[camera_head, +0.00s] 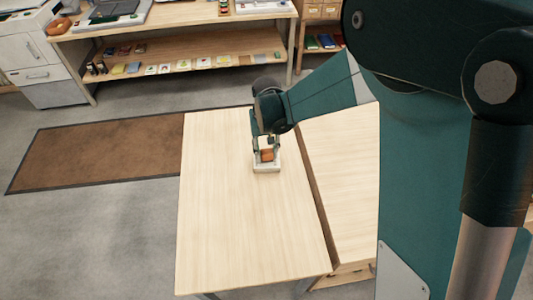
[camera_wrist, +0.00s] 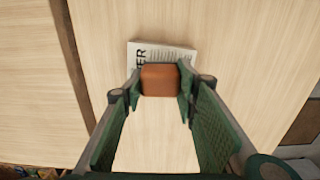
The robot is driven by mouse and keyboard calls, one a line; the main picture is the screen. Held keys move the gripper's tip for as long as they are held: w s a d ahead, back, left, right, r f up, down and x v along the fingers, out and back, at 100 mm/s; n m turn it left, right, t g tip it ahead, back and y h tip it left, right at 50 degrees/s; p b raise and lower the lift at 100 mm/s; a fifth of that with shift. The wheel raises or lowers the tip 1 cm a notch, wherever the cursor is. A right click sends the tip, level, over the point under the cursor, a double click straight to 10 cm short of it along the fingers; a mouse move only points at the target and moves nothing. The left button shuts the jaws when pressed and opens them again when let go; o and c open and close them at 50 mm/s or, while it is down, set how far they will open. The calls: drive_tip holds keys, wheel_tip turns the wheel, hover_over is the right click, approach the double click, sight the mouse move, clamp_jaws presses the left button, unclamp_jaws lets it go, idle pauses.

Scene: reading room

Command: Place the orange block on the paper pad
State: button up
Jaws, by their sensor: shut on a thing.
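The orange block (camera_wrist: 160,80) is between the two fingertips of my gripper (camera_wrist: 159,84), which is shut on it. In the head view the block (camera_head: 267,155) shows small below my gripper (camera_head: 266,146). The paper pad (camera_wrist: 178,52), white with dark print, lies on the table behind and under the block in the wrist view. In the head view the pad (camera_head: 266,169) shows around the block's lower side. The block covers part of the pad. I cannot tell whether the block touches the pad or is held just above it.
The pale wooden table (camera_head: 225,220) is otherwise clear. A second wooden surface (camera_head: 345,150) stands to its right across a narrow gap. A brown mat (camera_head: 100,155) lies on the floor to the left. A shelf unit with several small items (camera_head: 165,68) stands at the back.

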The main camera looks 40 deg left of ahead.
sight(267, 150)
drive_tip(key=shift+f, duration=0.3)
drive_tip(key=shift+f, duration=0.15)
drive_tip(key=o, duration=0.9)
drive_tip(key=shift+r, duration=0.2)
wheel_tip(267, 150, up, 12)
drive_tip(key=shift+p, duration=0.6)
idle(0.5)
